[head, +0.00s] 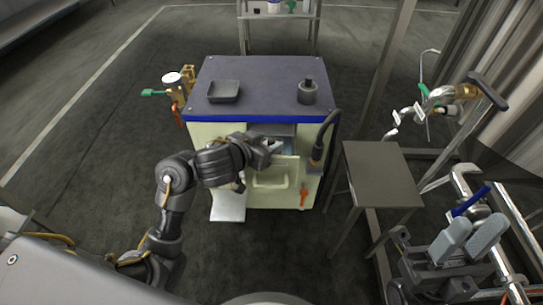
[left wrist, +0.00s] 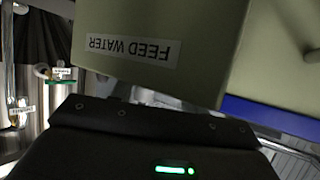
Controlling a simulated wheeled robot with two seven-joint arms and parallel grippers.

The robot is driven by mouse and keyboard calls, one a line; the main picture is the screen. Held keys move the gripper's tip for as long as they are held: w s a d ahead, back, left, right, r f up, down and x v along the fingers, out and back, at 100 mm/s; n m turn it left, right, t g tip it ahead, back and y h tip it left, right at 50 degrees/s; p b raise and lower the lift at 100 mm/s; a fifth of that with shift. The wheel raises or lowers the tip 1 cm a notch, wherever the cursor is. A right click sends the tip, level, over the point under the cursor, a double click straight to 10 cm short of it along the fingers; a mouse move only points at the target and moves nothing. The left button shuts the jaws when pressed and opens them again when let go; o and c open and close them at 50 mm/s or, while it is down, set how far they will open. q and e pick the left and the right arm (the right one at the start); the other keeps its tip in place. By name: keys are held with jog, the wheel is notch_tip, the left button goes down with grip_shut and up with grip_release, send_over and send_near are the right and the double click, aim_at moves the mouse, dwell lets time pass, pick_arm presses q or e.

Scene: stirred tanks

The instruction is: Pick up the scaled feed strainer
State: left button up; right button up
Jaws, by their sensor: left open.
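I cannot clearly identify the feed strainer in either view. My left gripper (head: 266,154) is open at the front of a pale cabinet (head: 205,131), by a recess (head: 283,131) under its dark blue top. The gripper and wrist cover part of that recess, so I cannot tell what is inside. In the left wrist view, a pale green panel (left wrist: 195,25) with an upside-down "FEED WATER" label (left wrist: 130,47) is close by; the fingertips do not show there. A short dark cylinder (head: 308,92) and a shallow black tray (head: 224,91) sit on the cabinet top.
A black hose (head: 325,135) hangs at the cabinet's right side, with an orange valve handle (head: 303,197) on the front. Brass fittings (head: 174,88) stick out at the left. A small grey table (head: 383,174) stands to the right. The floor at left is clear.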

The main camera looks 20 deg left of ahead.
pick_arm(q)
jog(key=shift+w, duration=0.1)
grip_shut()
dwell(0.3)
jog(key=shift+r, duration=0.15)
